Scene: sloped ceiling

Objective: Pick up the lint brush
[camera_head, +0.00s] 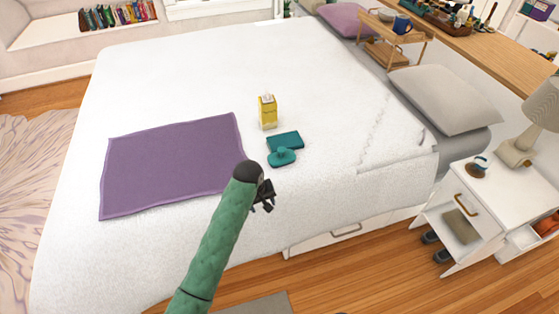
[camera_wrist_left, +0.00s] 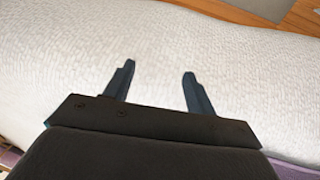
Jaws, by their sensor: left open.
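A teal, rounded object with a raised grip (camera_head: 282,156) lies on the white bed in the head view; it looks like the lint brush, though it is too small to be sure. It lies close against a flat teal block (camera_head: 285,140). My left gripper (camera_head: 267,199) is nearer the front edge of the bed, below the teal objects in the picture and apart from them. In the left wrist view, its two fingers (camera_wrist_left: 159,72) are spread and empty over the white bedspread. The brush does not show there. My right gripper is not in view.
A yellow bottle or carton (camera_head: 267,111) stands on the bed behind the teal objects. A purple cloth (camera_head: 170,165) lies to the left. A grey pillow (camera_head: 445,98) and a wooden tray stand (camera_head: 385,52) are to the right. White bedspread (camera_head: 340,170) right of the brush is clear.

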